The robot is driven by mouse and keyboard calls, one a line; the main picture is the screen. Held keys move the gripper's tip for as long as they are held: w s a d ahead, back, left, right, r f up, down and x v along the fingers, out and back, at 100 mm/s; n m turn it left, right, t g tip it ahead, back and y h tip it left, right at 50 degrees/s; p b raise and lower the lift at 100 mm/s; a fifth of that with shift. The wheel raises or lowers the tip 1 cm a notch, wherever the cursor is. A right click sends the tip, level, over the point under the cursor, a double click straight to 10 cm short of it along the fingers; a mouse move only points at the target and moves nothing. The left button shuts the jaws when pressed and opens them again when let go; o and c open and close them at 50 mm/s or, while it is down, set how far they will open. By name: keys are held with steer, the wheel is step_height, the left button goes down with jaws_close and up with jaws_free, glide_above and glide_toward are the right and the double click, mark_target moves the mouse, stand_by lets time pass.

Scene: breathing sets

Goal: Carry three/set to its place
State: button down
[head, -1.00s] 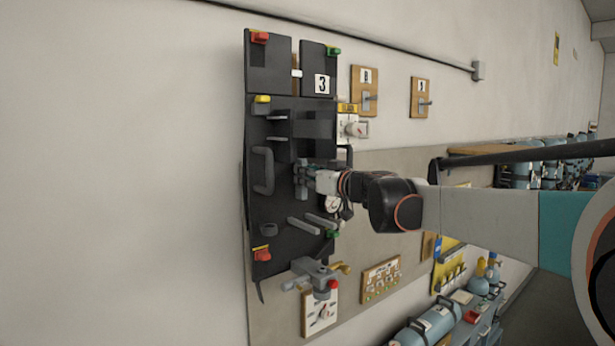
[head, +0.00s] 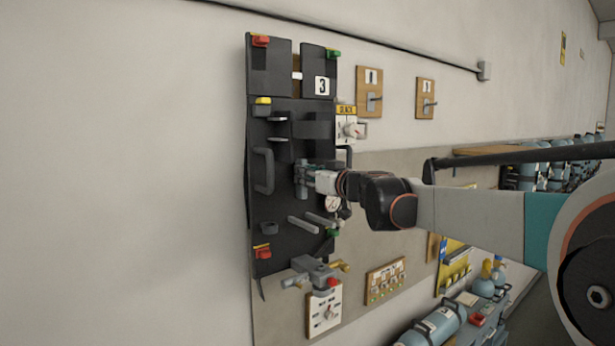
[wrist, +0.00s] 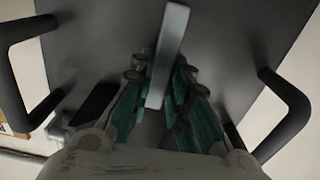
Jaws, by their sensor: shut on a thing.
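The set marked 3 is a tall dark panel (head: 290,118) with coloured clips at its corners and a black handle on each side. In the head view it is upright in front of the wall, left of my arm. My gripper (head: 303,180) is at its middle, between the two side handles. In the wrist view my gripper (wrist: 160,95) has its green fingers on either side of a light grey bar (wrist: 168,50) that stands out from the panel. The handles show at left (wrist: 15,75) and right (wrist: 290,110). Whether the panel touches the wall is unclear.
Small wooden boards with hooks (head: 369,92) hang right of the panel. A grey valve fitting (head: 312,270) sticks out below it. A gauge board (head: 386,280) is lower right. Blue cylinders (head: 432,328) lie at the bottom right. The wall at left is bare.

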steer(key=shift+x, duration=2)
steer(key=shift+f, duration=0.25)
steer(key=shift+f+b, duration=0.6)
steer(key=shift+f, duration=0.15)
stand_by(0.5)
